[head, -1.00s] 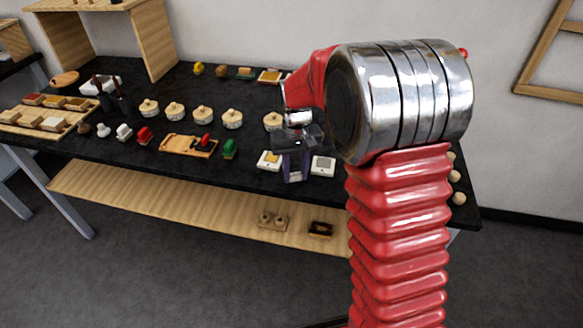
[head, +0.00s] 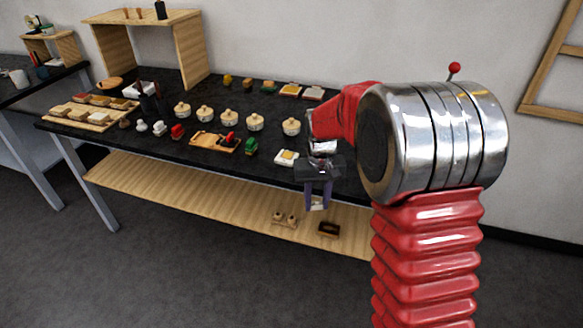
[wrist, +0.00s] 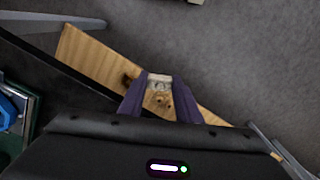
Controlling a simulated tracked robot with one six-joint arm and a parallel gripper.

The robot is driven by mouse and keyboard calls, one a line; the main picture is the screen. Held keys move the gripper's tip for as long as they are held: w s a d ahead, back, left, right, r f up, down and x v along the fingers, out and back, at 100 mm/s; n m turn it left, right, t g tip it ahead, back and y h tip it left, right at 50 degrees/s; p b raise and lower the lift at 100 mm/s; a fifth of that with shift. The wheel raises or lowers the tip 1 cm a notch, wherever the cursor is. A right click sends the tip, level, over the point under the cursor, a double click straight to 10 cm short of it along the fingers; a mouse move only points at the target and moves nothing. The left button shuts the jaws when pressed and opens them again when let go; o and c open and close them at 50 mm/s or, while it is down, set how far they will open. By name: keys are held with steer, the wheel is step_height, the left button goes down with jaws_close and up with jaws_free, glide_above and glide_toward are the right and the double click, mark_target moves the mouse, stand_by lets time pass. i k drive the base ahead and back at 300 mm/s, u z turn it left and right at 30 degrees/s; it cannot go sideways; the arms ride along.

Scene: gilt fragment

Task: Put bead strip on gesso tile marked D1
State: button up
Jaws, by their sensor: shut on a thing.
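My gripper (head: 317,205) points down just in front of the black table's front edge, with its purple fingers shut on a small pale piece. In the wrist view the piece (wrist: 160,82) sits between the fingertips and looks like the bead strip, though its detail is blurred. A white tile with a gold patch (head: 287,158) lies on the table near the front edge, left of my gripper. Two more pale tiles, one gold-faced (head: 290,90) and one greyer (head: 313,94), lie at the back. No D1 mark is readable. My arm hides the table's right part.
Below the table edge is a wooden shelf (head: 180,190) with a two-knobbed block (head: 284,219) and a dark tray (head: 329,229). Lidded pots (head: 230,116), a wooden board (head: 207,141) and a green item (head: 251,146) stand left on the table. The floor in front is clear.

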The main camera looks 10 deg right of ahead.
mark_target(287, 155)
steer(key=u, duration=0.05)
steer(key=k, duration=0.8)
steer(key=u, duration=0.1)
steer(key=i, duration=0.6)
steer(key=u, duration=0.65)
steer(key=i, duration=1.4)
